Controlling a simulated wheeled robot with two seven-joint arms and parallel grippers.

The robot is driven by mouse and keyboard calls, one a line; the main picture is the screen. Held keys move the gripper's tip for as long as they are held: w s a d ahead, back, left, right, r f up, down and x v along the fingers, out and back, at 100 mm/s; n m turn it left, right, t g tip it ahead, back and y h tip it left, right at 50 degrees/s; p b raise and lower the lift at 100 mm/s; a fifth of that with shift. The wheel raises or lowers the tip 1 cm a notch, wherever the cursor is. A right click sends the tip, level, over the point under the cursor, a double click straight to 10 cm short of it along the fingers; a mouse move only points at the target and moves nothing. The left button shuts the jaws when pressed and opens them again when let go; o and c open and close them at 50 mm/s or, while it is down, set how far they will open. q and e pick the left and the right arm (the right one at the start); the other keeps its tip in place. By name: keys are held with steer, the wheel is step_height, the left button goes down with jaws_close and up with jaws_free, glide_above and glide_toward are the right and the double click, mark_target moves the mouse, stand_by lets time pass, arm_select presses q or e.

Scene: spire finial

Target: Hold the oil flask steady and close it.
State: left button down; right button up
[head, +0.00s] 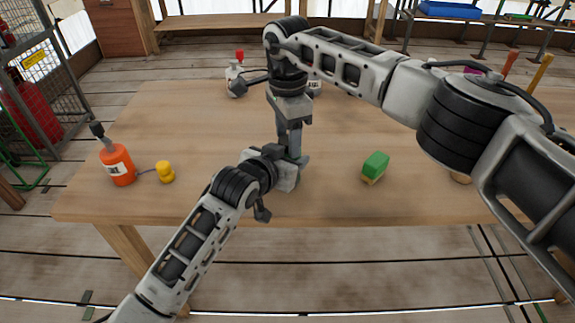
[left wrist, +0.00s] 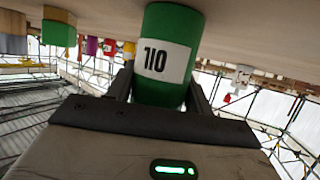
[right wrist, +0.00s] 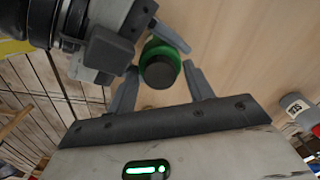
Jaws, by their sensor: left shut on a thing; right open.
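The green oil flask (left wrist: 188,28) stands upright, with a white label reading 110, in the left wrist view. My left gripper (left wrist: 160,96) is shut around its body. In the right wrist view the flask (right wrist: 171,52) shows from above with a dark round top (right wrist: 159,75); I cannot tell whether this top is fully seated. My right gripper (right wrist: 163,84) is open, with one finger on each side of the dark top. In the head view my right gripper (head: 290,140) points down just above my left gripper (head: 294,172), and the arms hide the flask.
An orange bottle (head: 117,166) with a dark top and a yellow piece (head: 165,172) stand at the table's left. A green block-like thing (head: 375,164) lies right of my grippers. A white bottle (head: 234,72) with red stands behind. The wooden table (head: 190,125) is otherwise mostly clear.

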steer(key=shift+f, duration=0.1)
steer(key=c, duration=1)
steer(key=m, duration=0.4)
steer(key=shift+m, duration=0.3)
steer(key=m, duration=0.4)
steer(key=o, duration=1.1)
steer(key=shift+o, duration=0.3)
arm_select(q)
steer(key=shift+a, duration=0.1)
arm_select(e)
steer(key=shift+s+a, duration=0.2)
arm_select(q)
steer(key=shift+f, duration=0.15)
arm_select(e)
step_height(320, 180, up, 12)
steer(key=shift+w+d, duration=0.25)
steer(key=shift+d, duration=0.05)
